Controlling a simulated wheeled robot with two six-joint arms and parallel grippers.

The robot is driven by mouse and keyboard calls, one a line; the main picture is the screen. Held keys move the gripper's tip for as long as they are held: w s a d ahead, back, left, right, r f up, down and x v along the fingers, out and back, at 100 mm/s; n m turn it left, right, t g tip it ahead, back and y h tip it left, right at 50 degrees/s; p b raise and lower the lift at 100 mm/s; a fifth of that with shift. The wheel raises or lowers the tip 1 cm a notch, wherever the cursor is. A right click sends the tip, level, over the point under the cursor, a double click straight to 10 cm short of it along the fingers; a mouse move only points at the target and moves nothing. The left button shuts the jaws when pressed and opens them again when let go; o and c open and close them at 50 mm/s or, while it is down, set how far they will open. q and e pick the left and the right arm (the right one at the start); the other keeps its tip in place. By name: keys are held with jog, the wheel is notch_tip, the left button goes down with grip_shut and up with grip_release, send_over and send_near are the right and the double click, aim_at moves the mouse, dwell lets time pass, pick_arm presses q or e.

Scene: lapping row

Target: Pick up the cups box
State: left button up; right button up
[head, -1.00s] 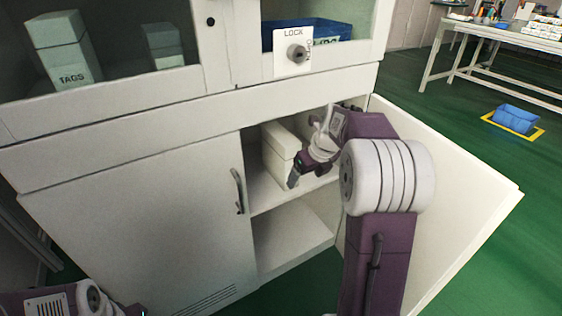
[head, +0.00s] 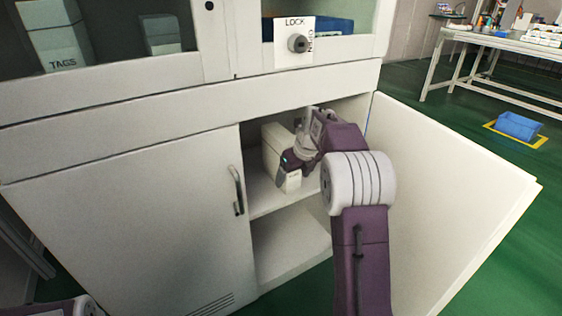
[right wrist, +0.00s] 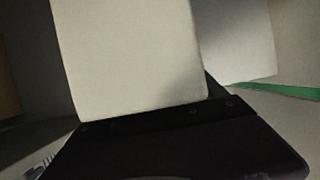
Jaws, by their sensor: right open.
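A cream box (head: 273,148) stands on the upper shelf inside the open lower compartment of the cabinet; its label is too small or hidden to read. My right gripper (head: 290,162) is at the front of this box, and my right arm hides part of it. In the right wrist view the box (right wrist: 130,60) fills the middle, directly beyond the dark gripper body (right wrist: 170,145). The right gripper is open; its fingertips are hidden. Of my left arm only a piece shows at the lower left corner; its gripper is not in view.
The open cabinet door (head: 450,200) stands to the right of my right arm. The shelf (head: 265,197) runs under the box, with an empty space below. The closed left door (head: 130,220) has a handle. A lock plate (head: 294,44) and a TAGS box (head: 55,45) are above.

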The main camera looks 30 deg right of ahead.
jog(key=shift+f+p, duration=0.2)
jog(key=shift+p, duration=0.15)
dwell(0.3)
jog(key=c, duration=1.6)
jog(key=shift+c, duration=0.2)
jog(key=shift+r, duration=0.35)
jog(key=shift+r+p, duration=0.35)
jog(key=shift+p, duration=0.3)
jog(key=s+d+b, duration=0.2)
jog(key=s, duration=3)
jog(key=shift+d+f, duration=0.3)
jog(key=shift+f, duration=0.05)
